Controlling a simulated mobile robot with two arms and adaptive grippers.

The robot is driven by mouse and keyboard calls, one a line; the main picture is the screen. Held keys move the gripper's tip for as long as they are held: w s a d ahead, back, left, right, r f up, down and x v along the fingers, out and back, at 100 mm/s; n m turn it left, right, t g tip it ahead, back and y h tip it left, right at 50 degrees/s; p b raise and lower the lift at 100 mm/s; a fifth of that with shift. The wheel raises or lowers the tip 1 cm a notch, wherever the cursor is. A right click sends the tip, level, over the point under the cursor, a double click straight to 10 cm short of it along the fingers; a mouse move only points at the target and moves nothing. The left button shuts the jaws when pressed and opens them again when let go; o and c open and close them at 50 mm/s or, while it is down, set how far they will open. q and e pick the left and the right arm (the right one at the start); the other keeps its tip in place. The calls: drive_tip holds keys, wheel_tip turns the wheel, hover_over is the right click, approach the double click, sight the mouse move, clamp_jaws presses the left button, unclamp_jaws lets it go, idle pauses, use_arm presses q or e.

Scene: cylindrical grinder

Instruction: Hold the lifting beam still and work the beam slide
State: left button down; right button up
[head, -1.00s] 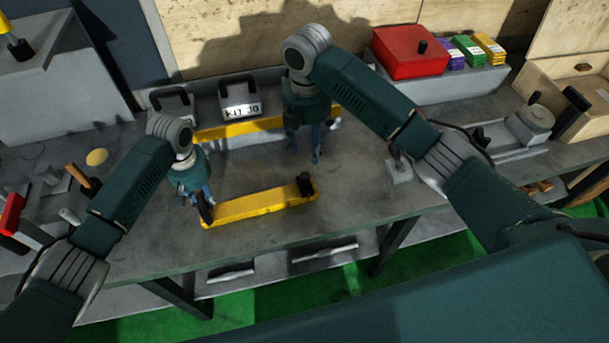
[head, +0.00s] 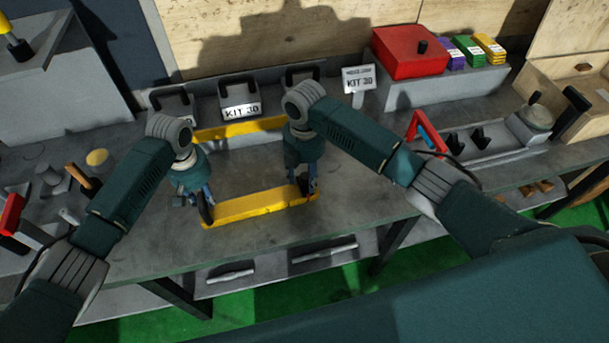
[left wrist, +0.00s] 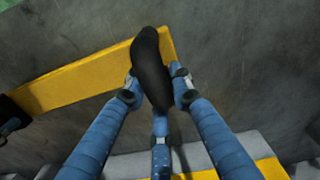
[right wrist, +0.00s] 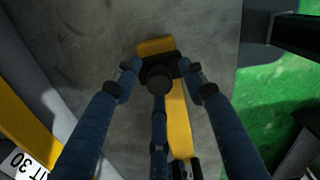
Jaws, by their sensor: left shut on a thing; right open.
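The lifting beam (head: 250,207) is a yellow bar lying along the front of the grey bench. A black upright handle (left wrist: 150,65) stands at its left end. My left gripper (head: 203,207) is shut on this handle. The beam slide (right wrist: 160,72) is a black block with a round knob, around the beam near its right end. In the right wrist view my right gripper (right wrist: 157,78) is open, one finger on each side of the slide's knob; I cannot tell whether they touch it. In the head view the right gripper largely hides the slide.
A red box (head: 410,52) stands at the back right. Bare bench lies between the yellow bars.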

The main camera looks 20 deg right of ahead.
use_arm(q)
drive_tip(key=shift+a, duration=0.1)
use_arm(e)
clamp_jaws()
drive_tip(key=shift+s+a, duration=0.15)
drive_tip(key=shift+a, duration=3.05)
unclamp_jaws()
drive_tip(key=shift+d, duration=0.15)
wheel_tip(320, 180, up, 12)
